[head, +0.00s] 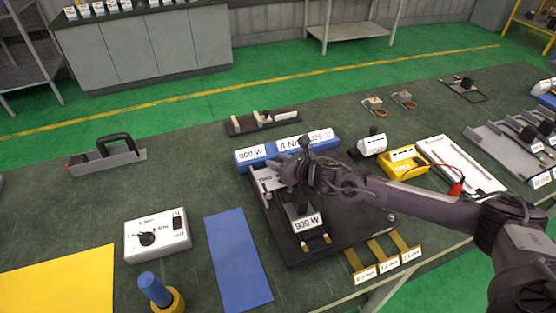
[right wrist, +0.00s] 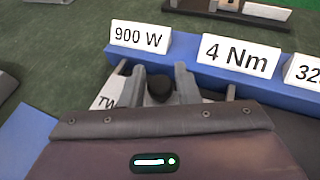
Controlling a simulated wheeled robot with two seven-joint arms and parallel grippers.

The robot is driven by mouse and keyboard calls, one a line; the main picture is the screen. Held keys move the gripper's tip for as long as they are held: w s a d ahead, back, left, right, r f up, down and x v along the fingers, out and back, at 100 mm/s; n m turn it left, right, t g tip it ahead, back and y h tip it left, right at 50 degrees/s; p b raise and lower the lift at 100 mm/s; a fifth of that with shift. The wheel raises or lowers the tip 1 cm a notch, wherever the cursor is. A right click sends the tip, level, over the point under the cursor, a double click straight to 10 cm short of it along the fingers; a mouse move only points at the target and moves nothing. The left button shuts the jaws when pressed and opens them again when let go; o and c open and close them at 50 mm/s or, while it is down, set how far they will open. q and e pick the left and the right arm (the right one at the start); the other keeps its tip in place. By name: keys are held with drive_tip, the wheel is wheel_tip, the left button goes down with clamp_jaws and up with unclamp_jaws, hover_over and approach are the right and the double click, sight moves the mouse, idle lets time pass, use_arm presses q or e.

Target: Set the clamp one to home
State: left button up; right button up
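My right gripper (head: 281,168) is low over the far left part of the fixture, in front of the blue label block. In the right wrist view its two fingers (right wrist: 161,84) stand apart on either side of the black knob, with narrow gaps. I cannot tell which clamp is number one. My left gripper is not in view.
A blue block with labels 900 W, 4 Nm and 325 °C (head: 246,166) stands close behind the gripper. A white control box (head: 158,236), a blue mat (head: 238,258) and a yellow mat (head: 60,280) lie left. A yellow meter (head: 403,161) stands right.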

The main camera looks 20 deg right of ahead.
sight(279, 161)
drive_tip(key=shift+r, duration=0.1)
wheel_tip(279, 161, up, 20)
drive_tip(key=b, duration=0.3)
drive_tip(key=shift+o, duration=0.3)
